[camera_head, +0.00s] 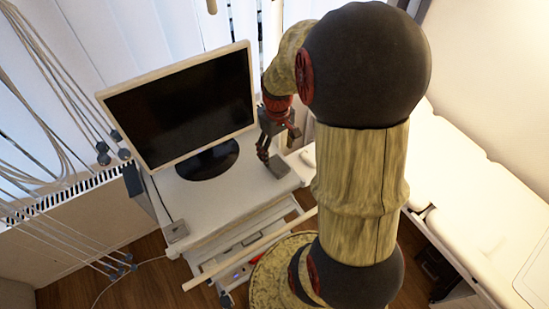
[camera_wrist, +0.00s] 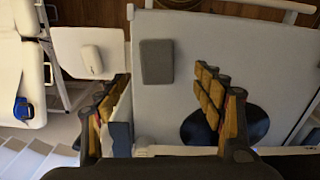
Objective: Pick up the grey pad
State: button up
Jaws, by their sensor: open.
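The grey pad (camera_wrist: 157,61) is a small dark grey block with rounded corners, lying flat on the white desk top. In the head view the grey pad (camera_head: 279,167) lies near the desk's right side, just below my fingers. My gripper (camera_head: 279,147) is open and empty above the desk, beside the monitor. In the wrist view my gripper (camera_wrist: 163,78) has its two fingers wide apart, with the pad showing beyond and between the tips. I see no contact with the pad. The exact height gap is hard to judge.
A monitor (camera_head: 185,105) on a dark round base (camera_head: 207,160) stands left of my gripper; the base also shows by the right finger in the wrist view (camera_wrist: 255,124). A white mouse (camera_wrist: 91,58) lies on a side shelf (camera_wrist: 66,41). The desk around the pad is clear.

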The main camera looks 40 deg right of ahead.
aim_at(277, 164)
notch_tip(277, 164, down, 2)
jog(key=shift+w+d+f+p, duration=0.15)
jog(key=shift+f+p, duration=0.2)
jog(key=shift+f, duration=1.05)
jog(key=shift+d+f+p, duration=0.1)
jog(key=shift+f+p, duration=0.25)
jog(key=shift+f, duration=1)
jog(key=c, duration=1)
